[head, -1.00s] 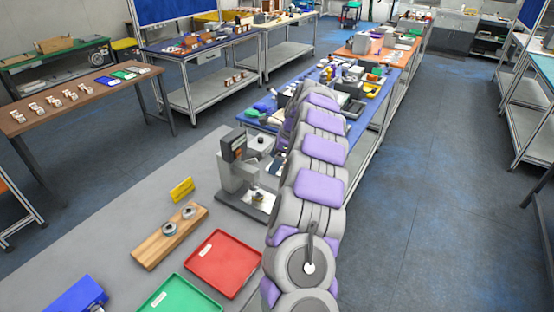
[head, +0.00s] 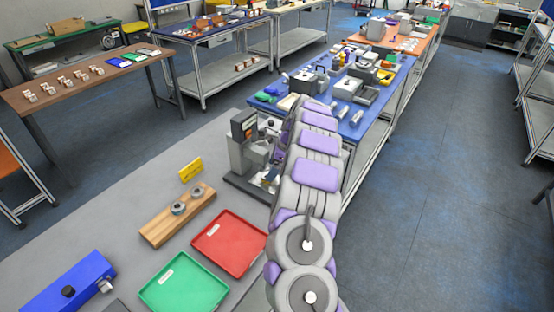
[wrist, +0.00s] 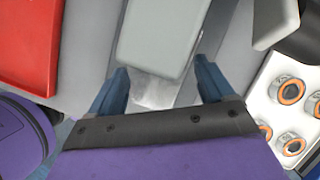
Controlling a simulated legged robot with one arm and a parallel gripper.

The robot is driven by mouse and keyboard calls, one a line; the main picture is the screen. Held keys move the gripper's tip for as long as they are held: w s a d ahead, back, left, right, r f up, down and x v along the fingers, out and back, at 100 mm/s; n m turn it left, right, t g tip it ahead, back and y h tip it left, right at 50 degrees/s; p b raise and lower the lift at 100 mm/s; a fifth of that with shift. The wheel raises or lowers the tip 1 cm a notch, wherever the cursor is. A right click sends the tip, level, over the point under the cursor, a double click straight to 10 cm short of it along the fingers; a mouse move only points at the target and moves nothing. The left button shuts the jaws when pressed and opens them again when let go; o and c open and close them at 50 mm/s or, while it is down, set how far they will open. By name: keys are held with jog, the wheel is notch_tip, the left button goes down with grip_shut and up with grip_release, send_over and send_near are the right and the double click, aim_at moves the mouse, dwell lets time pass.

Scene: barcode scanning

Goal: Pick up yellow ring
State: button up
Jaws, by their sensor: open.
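I cannot make out a plain yellow ring in either view. Several round metal parts with orange rings (wrist: 291,91) sit on a white tray (wrist: 256,103) at the right of the wrist view. My gripper (wrist: 160,76) is open, its two dark blue fingers apart with nothing held between them. A grey block-like part of a device lies ahead of and between the fingers; I cannot tell whether they touch it. In the head view, my arm reaches toward the grey bench device (head: 243,150), and its end is mostly hidden.
A red tray (head: 230,243), a green tray (head: 184,284), a wooden block (head: 166,228) with two round metal parts, a yellow sign (head: 191,170) and a blue box (head: 70,285) stand on the grey bench. A blue table (head: 372,130) with several devices lies beyond.

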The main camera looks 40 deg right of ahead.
jog(key=f, duration=0.2)
jog(key=w+d+f, duration=0.1)
jog(key=shift+f+b, duration=0.3)
jog(key=shift+f, duration=0.05)
jog(key=shift+a+f, duration=0.15)
jog(key=shift+f, duration=0.05)
jog(key=shift+a, duration=0.8)
jog(key=shift+w+d+f, duration=0.1)
jog(key=shift+d, duration=0.2)
jog(key=c, duration=1.3)
